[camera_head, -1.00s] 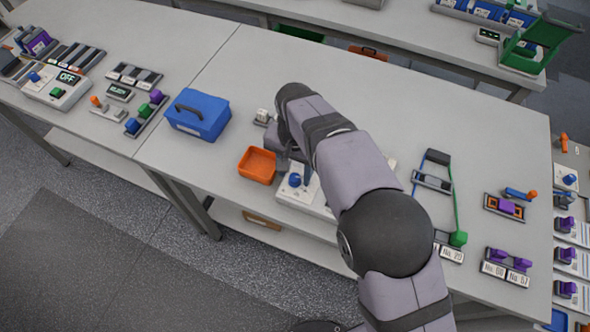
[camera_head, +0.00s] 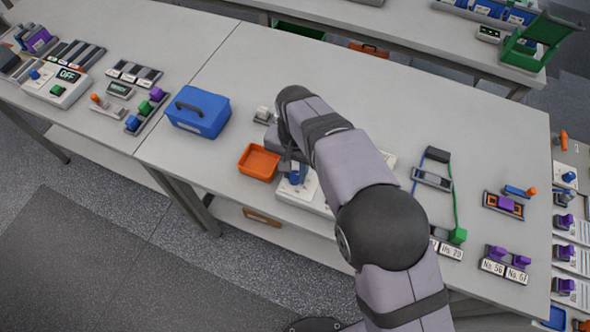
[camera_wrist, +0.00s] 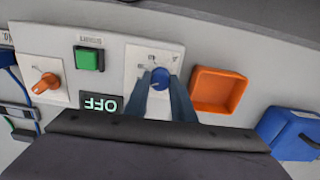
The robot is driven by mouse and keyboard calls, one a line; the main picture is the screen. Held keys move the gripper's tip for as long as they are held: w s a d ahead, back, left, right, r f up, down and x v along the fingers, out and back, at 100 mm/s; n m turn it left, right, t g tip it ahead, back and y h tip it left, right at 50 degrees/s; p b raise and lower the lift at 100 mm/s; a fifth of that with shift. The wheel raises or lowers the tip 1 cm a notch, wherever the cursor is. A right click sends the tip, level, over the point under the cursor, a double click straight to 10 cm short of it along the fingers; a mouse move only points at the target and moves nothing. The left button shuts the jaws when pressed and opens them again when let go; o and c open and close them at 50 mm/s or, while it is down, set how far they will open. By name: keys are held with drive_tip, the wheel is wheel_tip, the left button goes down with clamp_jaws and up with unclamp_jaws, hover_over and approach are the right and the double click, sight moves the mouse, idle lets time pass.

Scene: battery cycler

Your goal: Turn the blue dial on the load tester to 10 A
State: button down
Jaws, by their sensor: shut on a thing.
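The load tester (camera_wrist: 62,38) is a pale panel in the wrist view. It carries the blue dial (camera_wrist: 159,74), a green button (camera_wrist: 89,59), an orange knob (camera_wrist: 47,83) and a display (camera_wrist: 101,102) that reads OFF, upside down here. My gripper (camera_wrist: 160,82) is shut on the blue dial, one finger on each side. The marks around the dial are too small to read. In the head view my arm covers much of the load tester (camera_head: 290,191), and the blue dial (camera_head: 295,172) shows partly beside the fingers.
An orange tray (camera_head: 259,163) sits close beside the load tester. A blue box (camera_head: 198,113) with a handle stands further left. Small fixtures with purple knobs (camera_head: 506,257) are on the right of the bench. The back of the bench is clear.

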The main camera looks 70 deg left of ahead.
sight(295, 174)
drive_tip(key=n, duration=0.4)
drive_tip(key=shift+r, duration=0.1)
drive_tip(key=shift+a+n+b, duration=0.1)
drive_tip(key=shift+n+b, duration=0.25)
drive_tip(key=shift+n, duration=1.35)
drive_tip(key=c, duration=1.5)
unclamp_jaws()
drive_tip(key=shift+r+b, duration=1.2)
drive_tip(key=shift+r, duration=2.5)
